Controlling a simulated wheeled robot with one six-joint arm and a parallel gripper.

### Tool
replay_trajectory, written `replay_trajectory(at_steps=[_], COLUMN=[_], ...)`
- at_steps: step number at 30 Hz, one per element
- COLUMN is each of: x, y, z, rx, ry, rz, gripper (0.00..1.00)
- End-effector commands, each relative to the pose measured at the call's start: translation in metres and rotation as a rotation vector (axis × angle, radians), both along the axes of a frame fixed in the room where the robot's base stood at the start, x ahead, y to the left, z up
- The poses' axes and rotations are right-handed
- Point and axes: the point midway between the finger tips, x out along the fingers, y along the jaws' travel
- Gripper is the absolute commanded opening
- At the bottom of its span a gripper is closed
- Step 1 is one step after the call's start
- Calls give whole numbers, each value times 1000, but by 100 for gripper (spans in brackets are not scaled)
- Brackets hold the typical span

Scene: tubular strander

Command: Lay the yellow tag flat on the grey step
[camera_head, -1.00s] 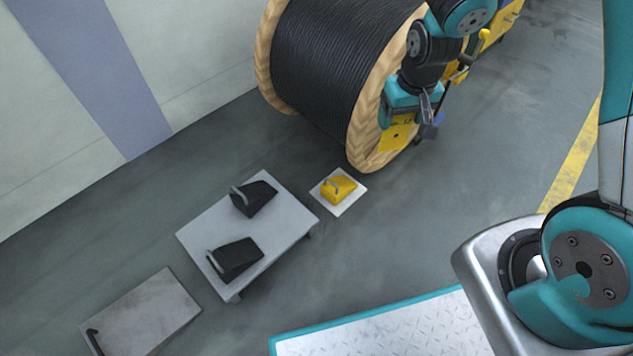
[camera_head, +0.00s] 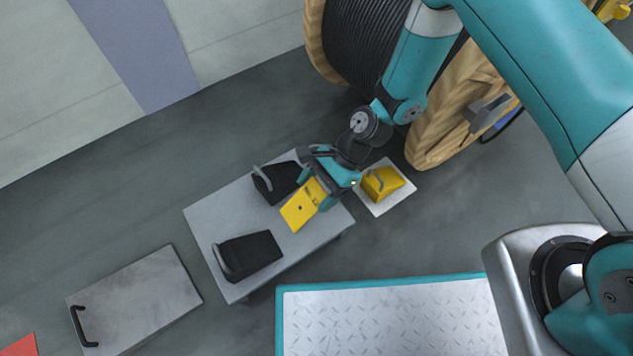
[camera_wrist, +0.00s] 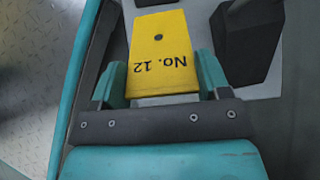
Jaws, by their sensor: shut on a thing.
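My gripper (camera_head: 316,188) is shut on the yellow tag (camera_head: 300,207) and holds it by one end. In the wrist view the tag (camera_wrist: 160,50) reads "No. 12" between the two teal fingers (camera_wrist: 162,84) and has a dark hole near its far end. The grey step (camera_head: 215,207) is a low platform on short legs with two black pedals on it. The tag is over the step's right part, between the pedals and near the rear one. I cannot tell whether it touches the surface.
The black pedals (camera_head: 250,255) (camera_head: 280,182) stand on the step. A yellow pedal (camera_head: 381,182) sits on a white plate (camera_head: 378,208) to the right. A flat grey plate with a black handle (camera_head: 135,300) lies lower left. A wooden cable reel (camera_head: 440,120) stands behind.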

Motion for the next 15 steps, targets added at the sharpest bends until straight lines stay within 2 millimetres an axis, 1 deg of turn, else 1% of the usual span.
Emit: replay_trajectory(at_steps=[10,15], x=[1,0], y=[-1,0], z=[2,7], rx=[0,-1], ry=[-1,2], rz=[-2,2], gripper=[47,47])
